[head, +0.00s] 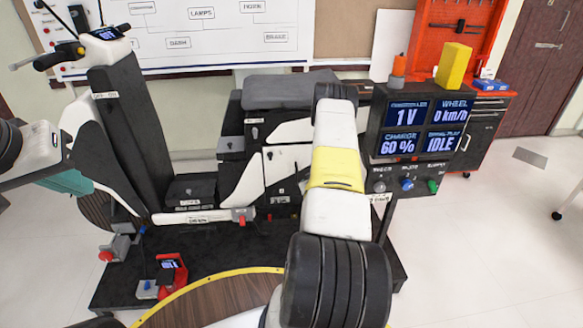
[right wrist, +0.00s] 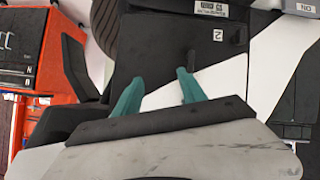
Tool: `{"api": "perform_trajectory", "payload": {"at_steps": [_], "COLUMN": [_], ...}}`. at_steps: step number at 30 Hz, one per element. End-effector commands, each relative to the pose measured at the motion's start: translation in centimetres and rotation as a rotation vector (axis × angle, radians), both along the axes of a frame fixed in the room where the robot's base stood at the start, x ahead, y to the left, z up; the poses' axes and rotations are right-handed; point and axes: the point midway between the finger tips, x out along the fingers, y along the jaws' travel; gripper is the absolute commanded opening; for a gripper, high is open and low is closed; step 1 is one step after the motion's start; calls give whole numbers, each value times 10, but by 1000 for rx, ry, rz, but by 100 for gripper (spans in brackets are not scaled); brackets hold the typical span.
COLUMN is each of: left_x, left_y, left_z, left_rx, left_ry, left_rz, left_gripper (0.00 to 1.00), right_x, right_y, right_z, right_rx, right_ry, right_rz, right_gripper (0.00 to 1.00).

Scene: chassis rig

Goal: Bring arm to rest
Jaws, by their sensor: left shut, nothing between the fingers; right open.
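My left gripper (head: 68,183) shows at the left edge of the head view as a teal piece under a grey and white arm link. It is shut and empty, beside the scooter's white front panel. My right arm (head: 338,170), white with a yellow band, rises through the middle of the head view and hides part of the rig. Its gripper is hidden there. In the right wrist view the right gripper (right wrist: 155,92) has two teal fingers spread apart with nothing between them. They are in front of a black and white panel marked 2.
The scooter rig (head: 190,190) stands on a black platform (head: 215,262). A display box (head: 418,125) reading IDLE stands right of my right arm. A red tester (head: 172,272) lies on the platform. A round wooden surface (head: 210,300) is at the front.

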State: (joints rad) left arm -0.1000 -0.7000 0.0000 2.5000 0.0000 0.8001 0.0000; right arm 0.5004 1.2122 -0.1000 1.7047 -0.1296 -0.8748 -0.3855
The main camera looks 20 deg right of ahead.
Motion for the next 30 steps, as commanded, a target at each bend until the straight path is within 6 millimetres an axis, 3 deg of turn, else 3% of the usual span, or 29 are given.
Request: {"api": "perform_trajectory", "payload": {"at_steps": [12,16,20,23,26,30], "left_x": [0,0,0,0,0,0], "left_y": [0,0,0,0,0,0], "left_z": [0,0,0,0,0,0], "left_rx": [0,0,0,0,0,0], "left_ry": [0,0,0,0,0,0], "left_rz": [0,0,0,0,0,0], "left_gripper": [0,0,0,0,0,0], "right_x": [0,10,26,33,32,15], "right_y": [0,4,20,41,68,109], "right_z": [1,24,83,141,196,269], "right_rx": [0,12,47,90,135,197], "right_ry": [0,1,15,36,61,96], "right_rz": [0,4,14,24,39,61], "right_gripper": [49,49,49,49,49,49]}}
